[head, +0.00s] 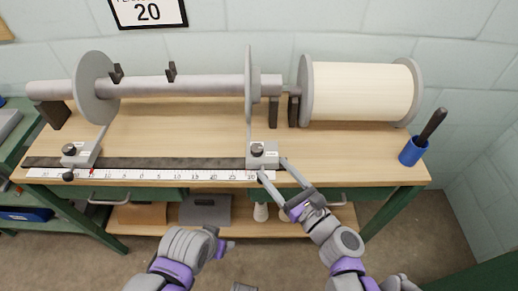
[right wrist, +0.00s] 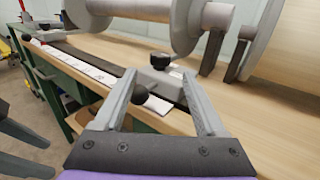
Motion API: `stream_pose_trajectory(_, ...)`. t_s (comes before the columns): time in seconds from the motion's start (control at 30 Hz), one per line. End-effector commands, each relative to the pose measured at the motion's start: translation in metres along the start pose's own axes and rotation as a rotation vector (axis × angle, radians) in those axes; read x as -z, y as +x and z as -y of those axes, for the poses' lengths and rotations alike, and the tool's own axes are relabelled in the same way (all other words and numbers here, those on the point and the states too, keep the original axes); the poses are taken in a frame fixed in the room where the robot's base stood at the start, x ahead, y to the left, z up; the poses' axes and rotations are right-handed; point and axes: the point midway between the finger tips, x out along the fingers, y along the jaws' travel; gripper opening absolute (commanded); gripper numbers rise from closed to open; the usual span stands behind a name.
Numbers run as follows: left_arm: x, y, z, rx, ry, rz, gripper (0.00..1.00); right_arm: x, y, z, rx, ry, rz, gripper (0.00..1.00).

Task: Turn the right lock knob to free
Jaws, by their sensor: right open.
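The right carriage is a grey block (head: 264,160) on the dark rail at the bench's front edge. It carries a short black cylindrical knob (head: 257,151) on top, which also shows in the right wrist view (right wrist: 160,60). A round black ball knob (right wrist: 139,97) sticks out of its front in the right wrist view. My right gripper (head: 273,168) is open at this carriage. In the right wrist view its fingers (right wrist: 172,86) spread on either side of the block, with the ball knob between them, not gripped. My left gripper (head: 222,243) is low in front of the bench, its fingers unclear.
A white ruler (head: 140,174) runs along the bench front below the rail (head: 170,163). The left carriage (head: 82,157) has similar knobs. A shaft with discs (head: 94,88) and a large cream roll (head: 358,92) stand behind. A blue cup (head: 412,152) stands at the right.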

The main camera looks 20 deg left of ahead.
Motion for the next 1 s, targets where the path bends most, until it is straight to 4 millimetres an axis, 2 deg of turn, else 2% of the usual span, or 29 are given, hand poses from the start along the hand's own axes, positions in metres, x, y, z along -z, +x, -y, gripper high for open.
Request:
stream_pose_trajectory(0.2, -0.002, 0.008, 0.000, 0.000, 0.000, 0.003, 0.66, 0.001, 0.044, -0.001, -0.004, -0.001, 0.000, 0.73)
stream_pose_trajectory(0.4, -0.003, 0.012, 0.000, 0.000, 0.000, 0.004, 0.66, 0.001, 0.074, 0.000, -0.002, -0.002, -0.001, 0.73)
stream_pose_trajectory(0.6, -0.004, 0.013, 0.000, 0.000, 0.000, 0.004, 0.66, 0.001, 0.086, 0.000, 0.000, -0.003, -0.001, 0.73)
stream_pose_trajectory(0.87, -0.004, 0.013, 0.000, 0.000, 0.000, 0.004, 0.66, 0.000, 0.087, 0.000, 0.000, -0.003, -0.001, 0.73)
stream_pose_trajectory(1.0, -0.004, 0.013, 0.000, 0.000, 0.000, 0.004, 0.66, 0.000, 0.087, 0.000, 0.000, -0.003, -0.001, 0.48)
